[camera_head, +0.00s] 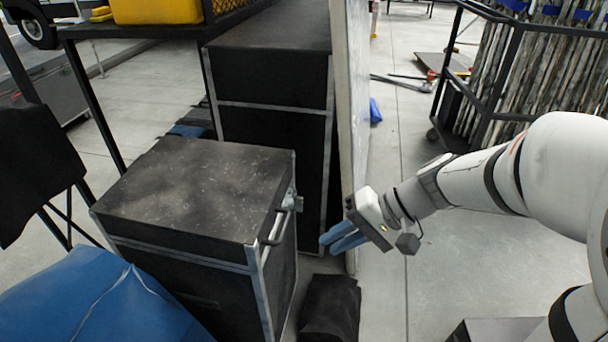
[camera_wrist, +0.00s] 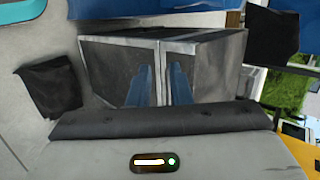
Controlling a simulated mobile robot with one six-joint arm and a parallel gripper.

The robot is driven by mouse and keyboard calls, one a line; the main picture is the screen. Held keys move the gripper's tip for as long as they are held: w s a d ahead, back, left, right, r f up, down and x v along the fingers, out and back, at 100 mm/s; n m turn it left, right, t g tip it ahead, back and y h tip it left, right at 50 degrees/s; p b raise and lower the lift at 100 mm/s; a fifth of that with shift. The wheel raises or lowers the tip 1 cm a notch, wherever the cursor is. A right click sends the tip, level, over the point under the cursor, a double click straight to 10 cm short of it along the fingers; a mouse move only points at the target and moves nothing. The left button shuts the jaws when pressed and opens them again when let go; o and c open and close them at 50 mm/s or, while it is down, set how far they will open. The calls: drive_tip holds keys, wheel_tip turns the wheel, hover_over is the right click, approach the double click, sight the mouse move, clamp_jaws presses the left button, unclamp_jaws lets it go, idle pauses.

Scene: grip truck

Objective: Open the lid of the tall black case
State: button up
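Two black cases with silver metal edges stand here. The nearer case (camera_head: 195,190) has a scuffed top, a metal latch (camera_head: 293,202) and a handle (camera_head: 272,230) on its right side. Its lid looks shut. A taller black case (camera_head: 270,75) stands behind it, also closed, with a metal band below its top. My gripper (camera_head: 334,240) hangs to the right of the nearer case, apart from it, with its blue fingers pointing toward it. In the wrist view, the fingers (camera_wrist: 158,75) are apart and empty, in front of a black metal-edged case (camera_wrist: 215,65), apparently the nearer one.
A pale upright panel (camera_head: 349,130) stands close behind my gripper. A black cloth-like bundle (camera_head: 330,308) lies on the floor below it. A blue cover (camera_head: 95,300) lies front left. A rack of long poles (camera_head: 530,70) stands at the back right. Floor right of the panel is mostly clear.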

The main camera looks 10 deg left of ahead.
sight(283, 225)
drive_tip(key=w+a+f+m+t+y+b, duration=0.1)
drive_tip(key=w+a+f+y+b, duration=0.2)
drive_tip(key=w+f+b, duration=0.15)
drive_tip(key=w+a+f+t+y+b, duration=0.2)
drive_tip(key=w+f+y+b, duration=0.1)
drive_tip(key=w+f+b, duration=0.15)
drive_tip(key=b+x, duration=0.1)
drive_tip(key=x, duration=0.6)
drive_tip(key=shift+w+a+r+b, duration=0.1)
drive_tip(key=shift+w+a+b, duration=0.15)
drive_tip(key=shift+b, duration=0.15)
drive_tip(key=shift+c, duration=0.5)
clamp_jaws()
